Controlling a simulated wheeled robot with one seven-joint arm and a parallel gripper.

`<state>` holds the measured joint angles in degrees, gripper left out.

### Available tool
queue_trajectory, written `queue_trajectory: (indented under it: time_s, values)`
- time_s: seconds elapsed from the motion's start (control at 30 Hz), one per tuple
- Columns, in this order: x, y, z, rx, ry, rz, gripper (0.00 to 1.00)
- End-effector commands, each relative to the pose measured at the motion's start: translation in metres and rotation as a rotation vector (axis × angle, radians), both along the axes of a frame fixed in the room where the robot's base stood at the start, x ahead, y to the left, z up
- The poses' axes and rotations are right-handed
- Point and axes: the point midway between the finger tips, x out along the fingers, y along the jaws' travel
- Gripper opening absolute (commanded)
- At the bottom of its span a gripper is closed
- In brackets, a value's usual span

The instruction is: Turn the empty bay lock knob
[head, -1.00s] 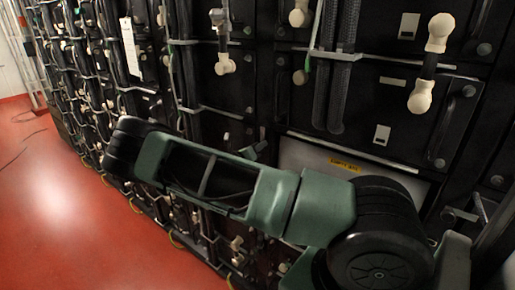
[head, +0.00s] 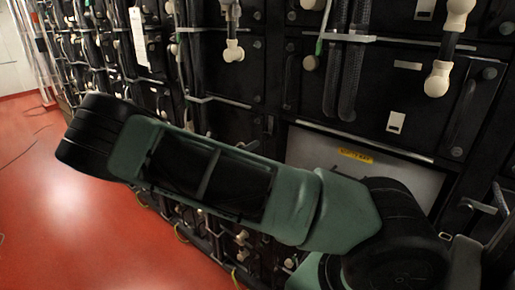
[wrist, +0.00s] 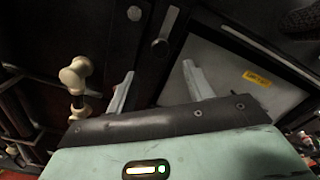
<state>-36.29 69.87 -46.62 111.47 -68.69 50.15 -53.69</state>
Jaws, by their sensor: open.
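The empty bay is a pale grey panel (head: 318,152) with a yellow label (head: 355,155), set in the black battery rack in the head view. The panel also fills the right of the wrist view (wrist: 225,75). Left of it there, a round dark metal knob (wrist: 160,48) with a paler lever-like bar above it sits on the black frame; it looks like the lock knob. My gripper (wrist: 158,74) is open, its two pale fingers apart. In the picture the knob lies just beyond the gap between the fingertips; the remaining distance is unclear. My arm hides the gripper in the head view.
Cream terminal caps on a connector (wrist: 76,75) stand close left of my gripper. Black cables (head: 345,75) and metal rails cross the rack above the bay. A metal handle (head: 478,206) is right of the panel. Red floor (head: 70,200) is free at left.

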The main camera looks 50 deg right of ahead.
Motion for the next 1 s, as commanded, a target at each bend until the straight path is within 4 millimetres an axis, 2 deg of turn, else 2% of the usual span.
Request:
queue_trajectory:
  time_s: [0.03, 0.2, 0.4, 1.0]
  values:
    - [0.000, 0.013, -0.004, 0.002, -0.002, 0.005, 0.52]
    - [-0.003, 0.045, -0.003, 0.002, -0.001, 0.003, 0.52]
    - [-0.005, 0.065, -0.001, 0.001, 0.000, 0.001, 0.52]
    - [-0.005, 0.069, 0.000, 0.000, 0.001, 0.000, 0.52]
